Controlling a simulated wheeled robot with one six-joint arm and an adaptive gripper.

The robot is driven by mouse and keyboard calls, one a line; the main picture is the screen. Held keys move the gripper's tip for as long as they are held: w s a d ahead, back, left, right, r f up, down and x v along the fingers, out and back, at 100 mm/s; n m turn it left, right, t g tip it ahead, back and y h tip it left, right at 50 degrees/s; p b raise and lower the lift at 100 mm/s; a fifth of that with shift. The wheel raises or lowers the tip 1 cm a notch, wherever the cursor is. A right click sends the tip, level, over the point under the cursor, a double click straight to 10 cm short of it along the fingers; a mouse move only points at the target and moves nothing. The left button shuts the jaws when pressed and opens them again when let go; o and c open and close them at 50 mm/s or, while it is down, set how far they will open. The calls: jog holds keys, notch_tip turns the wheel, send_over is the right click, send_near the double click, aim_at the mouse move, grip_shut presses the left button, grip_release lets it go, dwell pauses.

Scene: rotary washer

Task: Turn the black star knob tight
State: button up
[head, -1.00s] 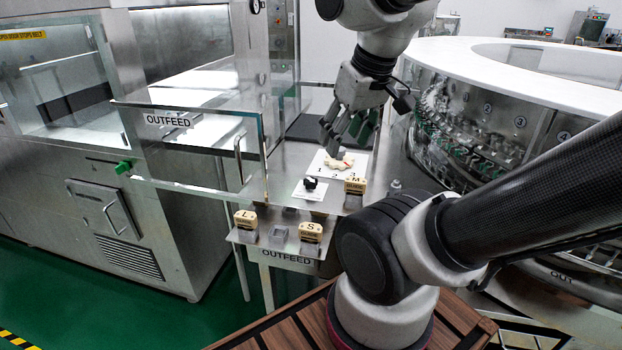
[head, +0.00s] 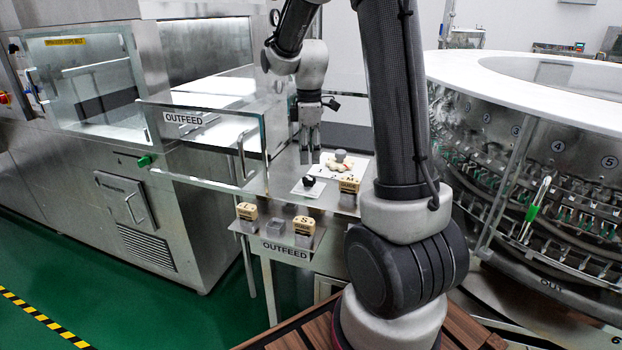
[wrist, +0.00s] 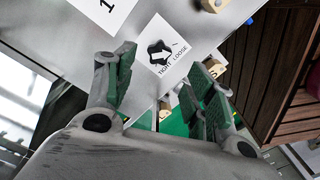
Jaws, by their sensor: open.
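The black star knob (head: 309,181) sits on a white card on the metal outfeed table. In the wrist view the knob (wrist: 158,47) lies beyond my fingertips, on a card marked TIGHT and LOOSE. My gripper (head: 310,158) points down above the table, just above and slightly behind the knob in the head view. In the wrist view my gripper (wrist: 165,82) has its green-padded fingers spread apart with nothing between them. It looks apart from the knob.
A numbered white card (head: 345,166) with a cream dial and a grey knob lies behind right. Tan guide blocks marked M (head: 349,184), L (head: 247,212) and S (head: 303,226) stand nearby. A clear OUTFEED door (head: 205,145) stands open to the left; the rotary washer (head: 530,150) is right.

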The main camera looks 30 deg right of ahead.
aim_at(309, 178)
jog(key=shift+w+f+n, duration=0.1)
jog(key=shift+f+n, duration=0.05)
jog(key=shift+n, duration=0.65)
notch_tip(309, 178, down, 8)
jog(key=shift+r, duration=0.15)
jog(key=c, duration=1)
